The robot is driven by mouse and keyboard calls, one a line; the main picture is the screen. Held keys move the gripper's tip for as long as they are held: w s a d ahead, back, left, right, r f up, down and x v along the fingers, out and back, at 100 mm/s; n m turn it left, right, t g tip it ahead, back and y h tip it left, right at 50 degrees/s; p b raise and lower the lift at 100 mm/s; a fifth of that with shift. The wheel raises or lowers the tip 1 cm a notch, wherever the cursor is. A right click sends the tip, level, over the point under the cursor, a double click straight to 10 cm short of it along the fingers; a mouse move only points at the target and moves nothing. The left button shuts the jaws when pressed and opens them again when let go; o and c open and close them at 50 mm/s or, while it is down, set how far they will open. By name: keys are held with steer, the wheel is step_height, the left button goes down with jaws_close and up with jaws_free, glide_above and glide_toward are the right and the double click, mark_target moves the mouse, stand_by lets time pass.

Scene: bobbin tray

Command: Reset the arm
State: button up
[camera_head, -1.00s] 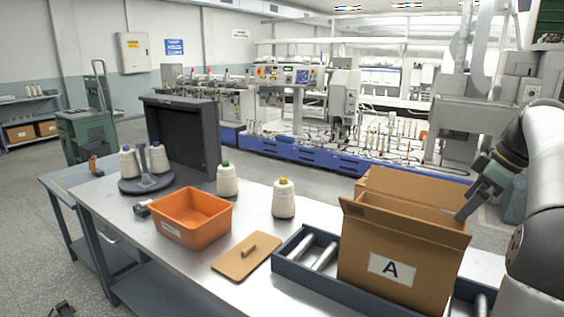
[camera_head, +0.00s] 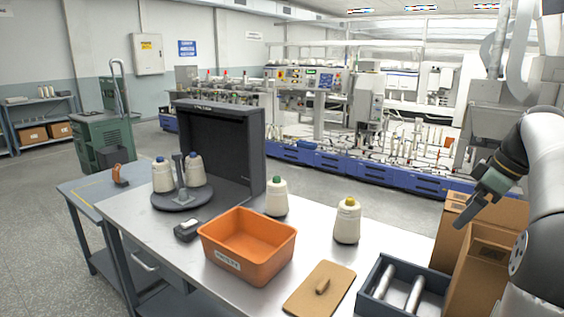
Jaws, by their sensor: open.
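My gripper (camera_head: 463,213) is at the right of the head view, at the end of my arm. It points down and to the left, above the open cardboard box (camera_head: 482,262). Its jaws are open, and I see nothing between them. The box stands at the right end of the table, partly hidden behind my arm and cut off by the frame's lower edge.
The steel table (camera_head: 185,258) bears an orange bin (camera_head: 262,270), a brown lid with a handle (camera_head: 300,300), a roller tray (camera_head: 371,300) and cones with a green tip (camera_head: 277,200) and a yellow tip (camera_head: 346,225). A dark panel (camera_head: 250,150) stands behind a cone holder (camera_head: 180,203).

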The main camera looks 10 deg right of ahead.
steer(key=s+a+f+m+g, duration=0.1)
steer(key=a+f, duration=0.2)
steer(key=a, duration=0.4)
steer(key=s+a+f+m+h, duration=0.1)
steer(key=a+f+m, duration=0.15)
steer(key=a, duration=0.45)
steer(key=s+a+f+g, duration=0.1)
steer(key=s+a+f, duration=0.1)
steer(key=a+f, duration=0.35)
steer(key=s+a+f+m+h, duration=0.1)
steer(key=s+a+f+m, duration=0.1)
steer(key=s+a+f, duration=0.4)
steer(key=s+a+f+m+g, duration=0.1)
steer(key=s+a+f, duration=0.4)
steer(key=s, duration=0.5)
steer(key=a, duration=0.2)
steer(key=shift+a+f+m+h, duration=0.35)
steer(key=shift+h, duration=0.05)
